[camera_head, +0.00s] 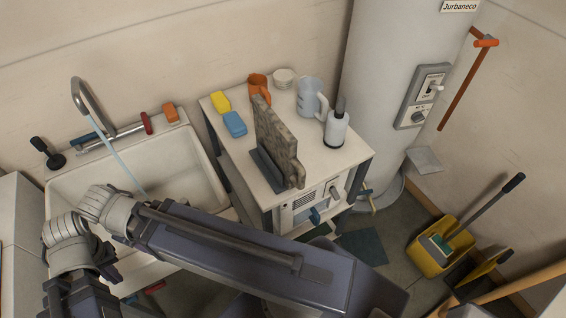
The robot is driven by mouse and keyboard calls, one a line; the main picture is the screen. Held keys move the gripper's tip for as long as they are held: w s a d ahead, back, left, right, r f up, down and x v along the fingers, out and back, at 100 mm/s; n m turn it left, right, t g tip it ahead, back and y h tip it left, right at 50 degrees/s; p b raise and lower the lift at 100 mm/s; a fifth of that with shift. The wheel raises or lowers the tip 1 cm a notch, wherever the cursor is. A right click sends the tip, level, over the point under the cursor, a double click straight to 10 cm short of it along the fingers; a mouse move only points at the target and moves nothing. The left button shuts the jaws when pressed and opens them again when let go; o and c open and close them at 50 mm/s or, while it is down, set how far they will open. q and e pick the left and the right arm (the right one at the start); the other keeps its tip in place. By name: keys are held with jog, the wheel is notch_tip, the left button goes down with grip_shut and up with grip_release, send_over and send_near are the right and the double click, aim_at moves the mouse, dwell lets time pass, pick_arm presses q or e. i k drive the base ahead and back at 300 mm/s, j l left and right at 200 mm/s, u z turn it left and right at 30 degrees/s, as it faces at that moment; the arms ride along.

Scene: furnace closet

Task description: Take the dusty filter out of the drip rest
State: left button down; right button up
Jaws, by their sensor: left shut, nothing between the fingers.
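The dusty filter (274,140) is a mottled grey-brown panel. It stands upright on edge on the white cabinet top, in the slate-grey drip rest (266,172). The rest shows along the filter's left side; its far side is hidden behind the panel. My left arm comes in from the lower left, bends over the sink and runs across the foreground to the lower right, in front of the cabinet. My left gripper is shut and empty, apart from the filter. Its fingertips are hard to make out by the arm. My right gripper is not in view.
A yellow sponge (220,102), blue sponge (235,124), orange mug (259,89), pale blue jug (311,97) and white bottle (336,129) surround the filter on the cabinet top (334,164). A sink (188,140) lies left.

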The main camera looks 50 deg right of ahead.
aim_at(278, 142)
jog(key=k+j+z, duration=0.15)
jog(key=z, duration=1.65)
